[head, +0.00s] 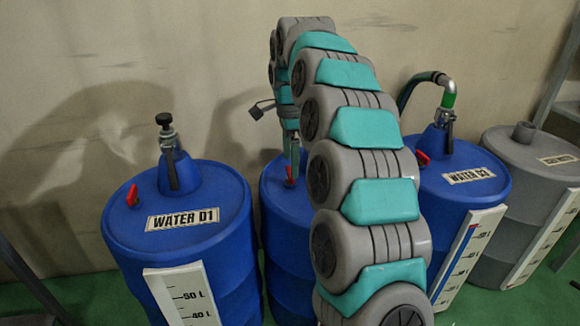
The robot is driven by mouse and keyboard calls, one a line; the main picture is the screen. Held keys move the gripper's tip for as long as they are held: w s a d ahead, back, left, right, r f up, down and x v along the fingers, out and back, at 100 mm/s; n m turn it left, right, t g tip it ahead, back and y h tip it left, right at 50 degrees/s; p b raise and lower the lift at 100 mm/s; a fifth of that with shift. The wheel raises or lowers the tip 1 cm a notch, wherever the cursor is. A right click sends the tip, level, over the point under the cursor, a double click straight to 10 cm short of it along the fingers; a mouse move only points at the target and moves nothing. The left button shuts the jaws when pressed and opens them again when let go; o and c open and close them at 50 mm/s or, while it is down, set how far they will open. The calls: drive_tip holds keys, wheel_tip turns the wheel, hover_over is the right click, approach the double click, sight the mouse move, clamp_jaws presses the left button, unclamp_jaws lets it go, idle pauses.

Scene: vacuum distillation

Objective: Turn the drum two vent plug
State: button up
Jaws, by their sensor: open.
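Drum two is the middle blue drum (284,225), partly hidden behind my arm. A small red plug (290,176) shows on its top, which I take to be the vent plug. My gripper (291,160) points down from the far end of my arched arm, directly over the red plug. Its fingertips are small and partly hidden, and the jaws are open. I cannot tell whether they touch the plug or are around it. The drum's label and the right part of its top are hidden by my arm.
The blue drum marked WATER D1 (228,262) stands left, with a red plug (133,195) and a black-knobbed fitting (166,140). Right stands another blue WATER drum (437,200) with a red plug (421,157) and hose (427,78). A grey drum (510,190) is far right. A wall is close behind.

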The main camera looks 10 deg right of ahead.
drive_tip(key=shift+f, duration=1.35)
drive_tip(key=c, duration=1.2)
drive_tip(key=shift+c, duration=0.2)
